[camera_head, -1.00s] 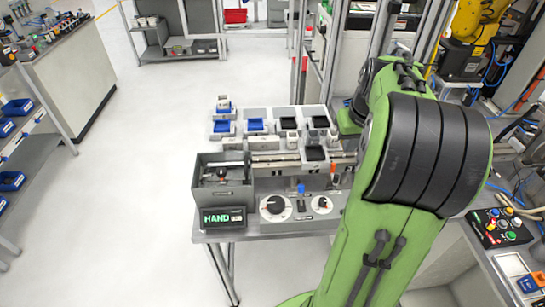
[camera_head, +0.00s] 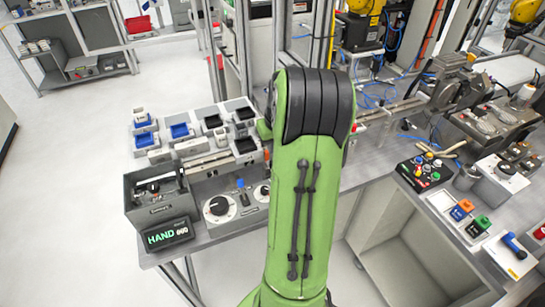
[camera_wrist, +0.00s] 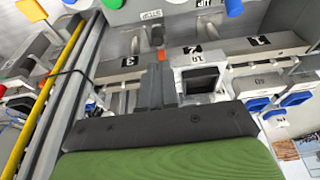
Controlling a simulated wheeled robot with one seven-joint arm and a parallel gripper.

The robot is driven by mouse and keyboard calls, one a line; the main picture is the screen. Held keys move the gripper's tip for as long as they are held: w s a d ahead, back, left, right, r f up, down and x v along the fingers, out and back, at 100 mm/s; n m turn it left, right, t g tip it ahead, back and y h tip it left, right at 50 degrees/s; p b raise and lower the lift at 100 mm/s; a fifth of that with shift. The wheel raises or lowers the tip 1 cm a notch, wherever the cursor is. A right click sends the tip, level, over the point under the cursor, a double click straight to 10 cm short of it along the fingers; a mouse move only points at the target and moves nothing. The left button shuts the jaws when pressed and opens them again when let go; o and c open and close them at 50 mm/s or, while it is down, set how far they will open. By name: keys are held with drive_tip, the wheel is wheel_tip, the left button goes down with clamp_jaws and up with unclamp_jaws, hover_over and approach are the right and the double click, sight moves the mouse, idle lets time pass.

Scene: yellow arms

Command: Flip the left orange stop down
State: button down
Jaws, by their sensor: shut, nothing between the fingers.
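A small orange piece (camera_head: 266,154) shows in the head view at the edge of my green arm, on the grey bench. Part of it is hidden by the arm. My gripper (camera_wrist: 158,72) shows in the wrist view as dark fingers, shut and empty, over the bench fixture with numbered plates. In the head view my gripper is hidden behind my arm.
A blue lever (camera_head: 241,184) and a black dial (camera_head: 217,206) stand at the bench front, beside a HAND display (camera_head: 167,235). Blue and black trays (camera_head: 180,131) lie behind. A button box (camera_head: 425,172) sits to the right. A yellow strip (camera_wrist: 40,105) runs along the wrist view's left.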

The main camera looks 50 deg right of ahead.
drive_tip(key=shift+f, duration=2.2)
drive_tip(key=shift+f, duration=0.1)
wheel_tip(320, 180, down, 3)
drive_tip(key=b, duration=0.3)
drive_tip(key=shift+s+a+r, duration=0.1)
drive_tip(key=shift+a+r, duration=0.05)
drive_tip(key=shift+r, duration=0.05)
